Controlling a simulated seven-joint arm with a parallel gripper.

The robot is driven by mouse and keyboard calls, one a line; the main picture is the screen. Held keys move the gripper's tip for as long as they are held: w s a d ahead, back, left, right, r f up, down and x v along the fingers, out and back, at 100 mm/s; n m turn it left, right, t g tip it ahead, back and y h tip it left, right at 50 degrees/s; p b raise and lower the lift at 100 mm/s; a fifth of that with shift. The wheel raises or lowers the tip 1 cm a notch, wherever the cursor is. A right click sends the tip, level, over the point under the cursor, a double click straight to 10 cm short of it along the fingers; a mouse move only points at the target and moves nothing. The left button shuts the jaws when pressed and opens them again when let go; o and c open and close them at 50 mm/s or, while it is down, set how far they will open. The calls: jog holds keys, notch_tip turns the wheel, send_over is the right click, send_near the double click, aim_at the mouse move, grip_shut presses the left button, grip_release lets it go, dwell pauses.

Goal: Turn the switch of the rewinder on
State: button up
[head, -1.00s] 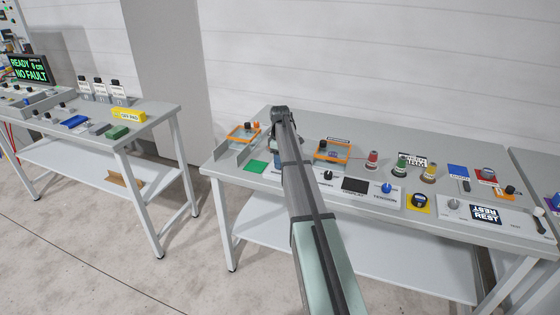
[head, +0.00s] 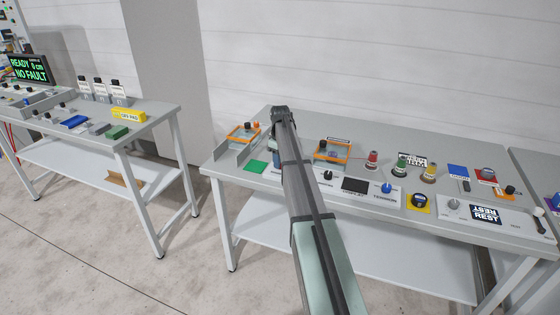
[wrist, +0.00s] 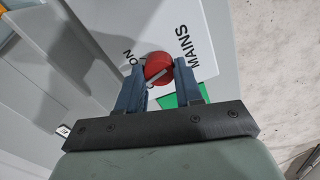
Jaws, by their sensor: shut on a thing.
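A round red switch knob (wrist: 157,66) with a pale bar across its face sits on a white panel (wrist: 196,40) in the wrist view. The panel reads MAINS on one side of the knob and ON, partly covered, on the other. My gripper (wrist: 160,72) has its two blue fingers on either side of the knob, shut on it. The bar lies slanted; I cannot tell which setting it marks. In the head view my arm hides the knob, and my gripper is mostly hidden at the left part of the rewinder bench (head: 380,155).
Orange-framed clear boxes (head: 332,151) stand close on both sides of my arm. A green pad (head: 257,167) lies at the front left. Thread cones (head: 401,167), a blue tension knob (head: 387,188) and a yellow-based switch (head: 419,201) are to the right. Another bench (head: 150,108) stands left across a floor gap.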

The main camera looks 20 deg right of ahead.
jog(key=m, duration=0.4)
jog(key=shift+m, duration=0.3)
jog(key=shift+d+m, duration=0.1)
jog(key=shift+m, duration=1.9)
jog(key=o, duration=1)
jog(key=shift+o, duration=0.2)
jog(key=shift+r, duration=0.1)
notch_tip(320, 180, up, 14)
